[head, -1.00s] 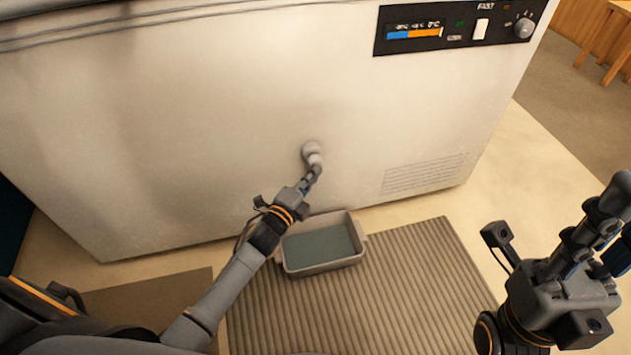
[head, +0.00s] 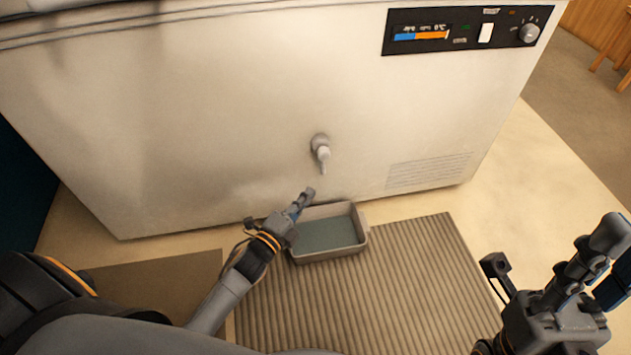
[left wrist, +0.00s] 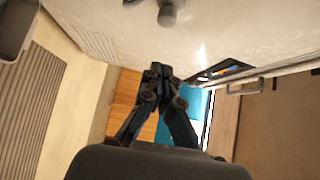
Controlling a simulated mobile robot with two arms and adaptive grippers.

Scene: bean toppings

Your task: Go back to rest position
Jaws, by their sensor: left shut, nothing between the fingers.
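My left gripper (head: 307,193) is shut and empty, above the left edge of a grey tray in the head view. It also shows in the left wrist view (left wrist: 160,72), with its fingertips together. It is apart from the pale drain spout (head: 322,152) on the freezer front, which is up and to the right. The spout also shows at the top of the left wrist view (left wrist: 167,14). My right gripper (head: 608,245) is raised at the right edge of the head view; its fingers overlap, so I cannot tell its opening.
The white chest freezer (head: 230,110) fills the back, with a control panel (head: 465,30) at upper right. The grey tray (head: 362,236) stands on the floor below the spout, on or against a ribbed mat (head: 400,285). Open floor (head: 550,180) lies to the right.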

